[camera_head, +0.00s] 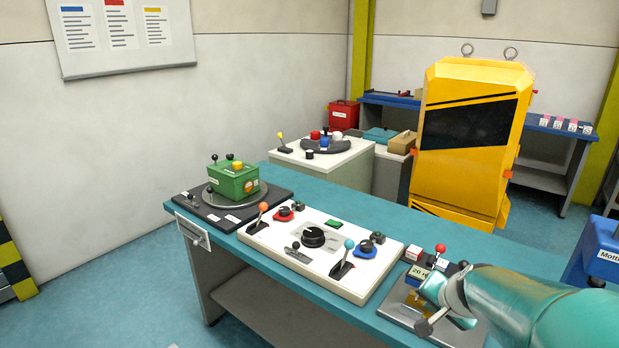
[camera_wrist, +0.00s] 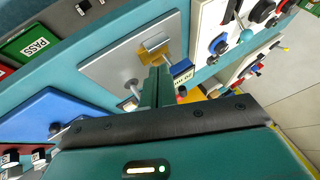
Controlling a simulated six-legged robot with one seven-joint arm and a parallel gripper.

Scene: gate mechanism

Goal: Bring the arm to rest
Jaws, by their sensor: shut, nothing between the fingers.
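My gripper (camera_wrist: 158,88) is shut and empty in the wrist view, its teal fingers pressed together. It hangs over a grey metal plate (camera_wrist: 110,70), which also shows in the head view (camera_head: 391,310). A brass-coloured block (camera_wrist: 153,45) sits on the plate just beyond the fingertips, and a small round-ended pin (camera_wrist: 131,103) stands beside the fingers. In the head view my teal arm comes in from the lower right and hides part of the plate. I cannot tell from the views whether the fingers touch anything.
A white control panel (camera_head: 275,262) with levers and knobs lies on the teal bench (camera_head: 385,222) left of the plate. A green box (camera_head: 233,182) stands at its far left end. A yellow cabinet (camera_head: 455,175) stands behind. A blue box (camera_head: 598,252) is at the right.

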